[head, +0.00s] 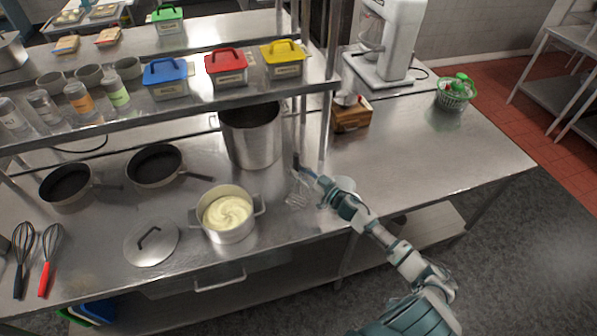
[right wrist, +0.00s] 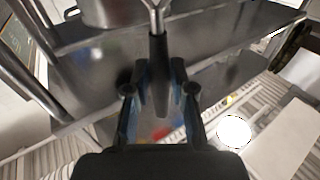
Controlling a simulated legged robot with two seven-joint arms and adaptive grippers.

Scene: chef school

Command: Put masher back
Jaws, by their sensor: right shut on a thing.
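My right gripper (head: 309,174) is shut on the dark handle of the masher (head: 297,199). The masher's metal wire head hangs below the handle, to the right of the pot of mash and in front of the shelf post. In the right wrist view the black handle (right wrist: 158,72) sits between the two fingers of my right gripper (right wrist: 154,88), with its metal shaft at the top edge. The pot (head: 226,229) holds pale, swirled mash. My left gripper is not in view.
A tall steel pot (head: 251,143) stands behind, near the shelf post (head: 328,120). Two pans (head: 155,166) and a lid (head: 151,242) lie to the left. Two whisks (head: 47,262) lie at far left. A wooden box (head: 351,119) stands behind right. The right counter (head: 440,148) has free room.

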